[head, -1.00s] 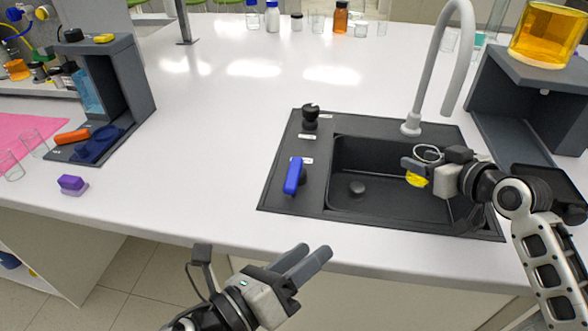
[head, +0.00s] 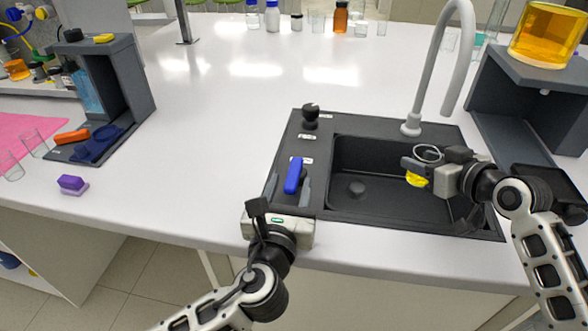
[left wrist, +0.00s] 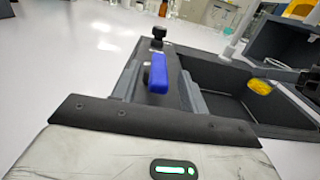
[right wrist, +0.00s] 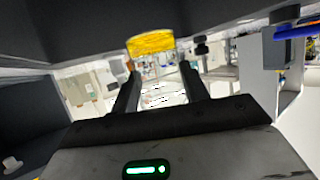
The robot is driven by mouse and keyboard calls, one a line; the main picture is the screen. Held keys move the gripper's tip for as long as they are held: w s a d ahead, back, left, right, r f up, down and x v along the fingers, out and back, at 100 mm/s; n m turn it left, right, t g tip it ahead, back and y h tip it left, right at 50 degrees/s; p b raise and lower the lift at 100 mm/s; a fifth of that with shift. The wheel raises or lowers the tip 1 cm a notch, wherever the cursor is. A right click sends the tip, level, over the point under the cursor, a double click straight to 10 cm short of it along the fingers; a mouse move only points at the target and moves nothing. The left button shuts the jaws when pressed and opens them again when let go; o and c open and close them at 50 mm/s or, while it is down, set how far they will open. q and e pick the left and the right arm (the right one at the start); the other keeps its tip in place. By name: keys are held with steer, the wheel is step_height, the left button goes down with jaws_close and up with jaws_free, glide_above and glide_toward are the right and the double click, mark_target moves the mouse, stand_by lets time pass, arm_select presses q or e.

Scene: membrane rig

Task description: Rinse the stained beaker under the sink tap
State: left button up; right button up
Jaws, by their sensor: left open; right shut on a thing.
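The clear beaker (head: 428,153) has a yellow stain (head: 416,180) low in it and is held over the sink basin (head: 375,190). My right gripper (head: 418,166) is shut on it; the stain and clear glass also show in the right wrist view (right wrist: 150,45). The grey tap (head: 455,30) arches above, its spout end a little above and right of the beaker in the head view. No water shows. My left gripper (head: 288,190) is open at the blue lever (head: 293,175), one finger on each side. The left wrist view shows the lever (left wrist: 158,73) between the fingers; contact is unclear.
A black knob (head: 310,115) stands behind the lever on the sink deck. A dark stand (head: 530,110) with an amber vessel (head: 545,35) is at right. Another dark stand (head: 130,80), a purple block (head: 72,184) and glass beakers are at left. The middle counter is clear.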

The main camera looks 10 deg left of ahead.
mark_target(294, 170)
arm_select(q)
steer(key=w, duration=0.5)
steer(key=shift+a, duration=0.1)
jaws_close()
